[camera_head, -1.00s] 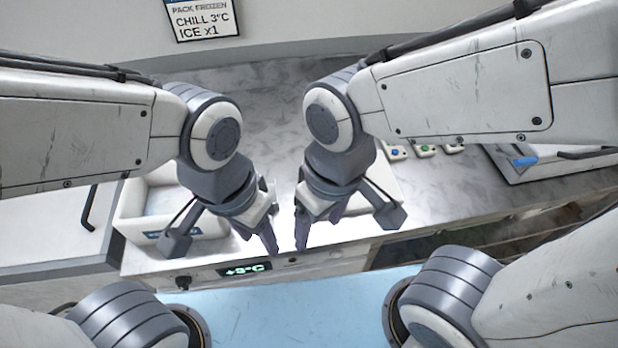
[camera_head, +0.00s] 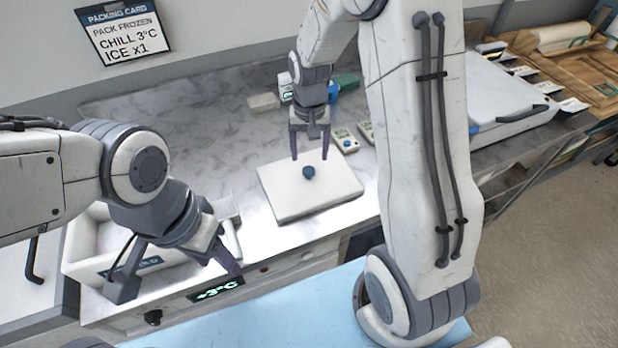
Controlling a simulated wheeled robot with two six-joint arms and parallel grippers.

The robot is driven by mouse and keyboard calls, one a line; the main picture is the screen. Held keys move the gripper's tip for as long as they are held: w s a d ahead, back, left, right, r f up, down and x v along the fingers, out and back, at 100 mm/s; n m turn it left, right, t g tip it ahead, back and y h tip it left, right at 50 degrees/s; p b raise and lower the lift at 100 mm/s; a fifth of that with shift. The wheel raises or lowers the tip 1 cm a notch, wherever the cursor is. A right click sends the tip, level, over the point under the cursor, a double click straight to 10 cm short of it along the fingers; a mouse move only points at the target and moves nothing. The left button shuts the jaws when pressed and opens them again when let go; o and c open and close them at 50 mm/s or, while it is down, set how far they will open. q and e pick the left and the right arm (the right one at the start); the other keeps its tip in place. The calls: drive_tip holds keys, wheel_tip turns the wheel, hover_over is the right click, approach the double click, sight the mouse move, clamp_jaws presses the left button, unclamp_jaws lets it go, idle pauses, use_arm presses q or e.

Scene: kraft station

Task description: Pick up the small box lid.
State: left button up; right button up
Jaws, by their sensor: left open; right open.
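The small box lid (camera_head: 290,200) is a flat, pale square plate with a round dark blue knob (camera_head: 308,172) near its middle. It lies on the grey metal counter in front of me. My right gripper (camera_head: 310,152) is open and points down, its two fingers just above and behind the knob in the picture. I see nothing between the fingers, and I cannot tell the exact height gap. My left gripper (camera_head: 225,262) is open and empty near the counter's front edge, left of the lid.
A white bin (camera_head: 82,240) with a dark label stands at the left, partly behind my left gripper. Small devices (camera_head: 345,140) sit behind the lid. A larger white lid with a dark handle (camera_head: 500,95) is at the right. A packing card (camera_head: 123,32) hangs on the wall.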

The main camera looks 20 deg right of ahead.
sight(309, 169)
wheel_tip(309, 169, down, 5)
drive_tip(key=shift+s+a+r+p, duration=0.1)
drive_tip(key=shift+a+p, duration=0.05)
drive_tip(key=shift+p, duration=0.65)
drive_tip(key=shift+f, duration=0.35)
clamp_jaws()
